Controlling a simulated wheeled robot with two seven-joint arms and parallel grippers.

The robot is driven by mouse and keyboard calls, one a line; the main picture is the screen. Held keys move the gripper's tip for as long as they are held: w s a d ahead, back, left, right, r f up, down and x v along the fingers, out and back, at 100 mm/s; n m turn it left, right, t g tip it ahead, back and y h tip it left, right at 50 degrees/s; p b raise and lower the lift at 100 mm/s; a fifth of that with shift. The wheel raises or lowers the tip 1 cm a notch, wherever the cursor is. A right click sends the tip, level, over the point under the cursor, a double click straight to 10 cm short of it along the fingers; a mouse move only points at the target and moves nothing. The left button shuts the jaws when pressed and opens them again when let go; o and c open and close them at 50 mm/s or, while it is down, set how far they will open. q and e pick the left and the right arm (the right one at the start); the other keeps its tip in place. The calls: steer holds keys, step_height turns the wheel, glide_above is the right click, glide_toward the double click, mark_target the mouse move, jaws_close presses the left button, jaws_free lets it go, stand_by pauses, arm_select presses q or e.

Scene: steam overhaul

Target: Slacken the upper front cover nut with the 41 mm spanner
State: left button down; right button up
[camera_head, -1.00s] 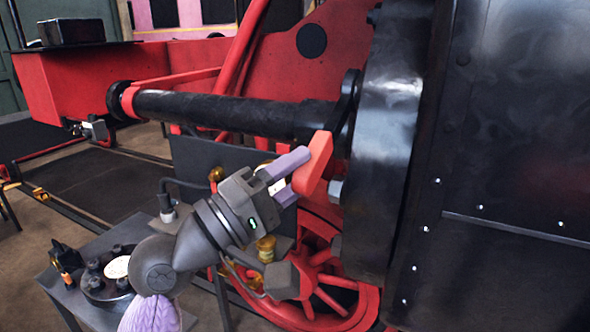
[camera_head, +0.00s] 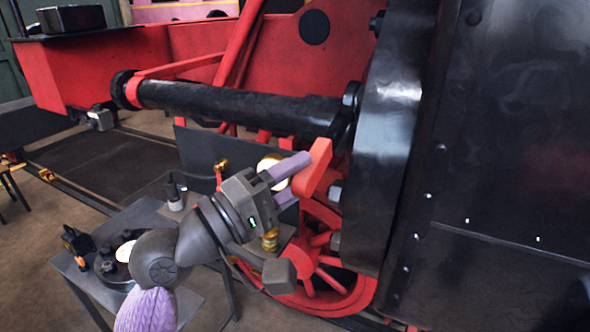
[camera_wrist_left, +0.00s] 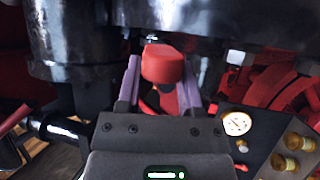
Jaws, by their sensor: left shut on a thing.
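The spanner has a red handle end (camera_head: 314,168), and a dark shank (camera_head: 342,124) runs up from it beside the cylinder's front cover (camera_head: 385,130). Its upper end lies at the upper front cover nut (camera_head: 351,94); I cannot tell how fully the jaw sits around it. My left gripper (camera_head: 297,178) is shut on the red handle end, its lilac fingers on either side. In the left wrist view the handle (camera_wrist_left: 162,65) fills the space between the fingers, and the shank is mostly hidden. My right gripper is not in view.
More nuts (camera_head: 335,193) stand out from the cover below the spanner. A long black rod (camera_head: 230,105) runs left from the cover, above my left arm. A red wheel (camera_head: 315,265) is below. A grey table (camera_head: 145,215) with tools stands at the lower left.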

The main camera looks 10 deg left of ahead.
arm_select(q)
steer(key=shift+r, duration=0.15)
steer(key=shift+s+r+p, duration=0.15)
steer(key=shift+r+p, duration=0.6)
steer(key=shift+p, duration=0.45)
steer(key=shift+s+a+r+n+g+y, duration=0.1)
steer(key=shift+r+n+g+y, duration=0.25)
steer(key=shift+n+g+y, duration=0.05)
steer(key=shift+r+n+g+y, duration=0.3)
steer(key=shift+r+y, duration=0.3)
steer(key=shift+r, duration=0.55)
steer(key=shift+r, duration=0.1)
step_height(320, 180, up, 2)
steer(key=shift+r+n+g+y, duration=0.1)
steer(key=shift+n+g+y, duration=0.3)
steer(key=shift+g, duration=0.2)
